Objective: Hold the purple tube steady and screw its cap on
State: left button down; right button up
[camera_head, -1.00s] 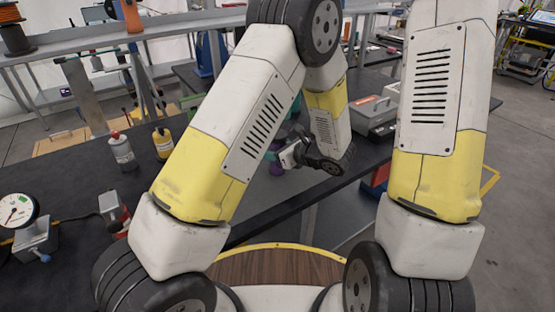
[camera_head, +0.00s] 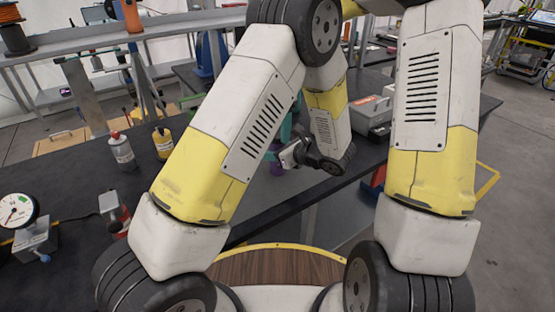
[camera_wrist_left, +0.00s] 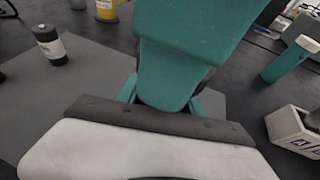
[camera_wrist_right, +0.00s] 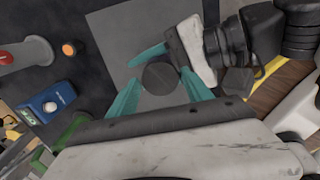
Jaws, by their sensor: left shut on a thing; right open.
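A small purple piece of the tube (camera_head: 277,169) shows in the head view, mostly hidden behind my left arm. My left gripper (camera_head: 288,156) reaches it from the right and is shut on it. In the right wrist view, a dark round top (camera_wrist_right: 160,78), seemingly the cap, lies between the teal fingers of my open right gripper (camera_wrist_right: 162,84). I cannot tell whether they touch it or whether the cap sits on the tube. In the head view, teal parts of my right gripper (camera_head: 286,130) show above the tube. They fill the middle of the left wrist view (camera_wrist_left: 190,50), hiding the tube there.
A grey mat (camera_wrist_left: 85,85) lies on the dark bench. A white-labelled bottle (camera_head: 121,151) and a yellow bottle (camera_head: 163,143) stand left of my arm. A blue meter (camera_wrist_right: 47,100) lies nearby. A grey case (camera_head: 366,115) stands at the right.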

jog(key=shift+f, duration=0.3)
jog(key=c, duration=1.3)
jog(key=shift+o, duration=0.2)
jog(key=m, duration=1.2)
jog(key=shift+m, duration=0.4)
jog(key=m, duration=0.4)
jog(key=shift+m, duration=0.3)
jog(key=m, duration=0.5)
jog(key=shift+m, duration=0.3)
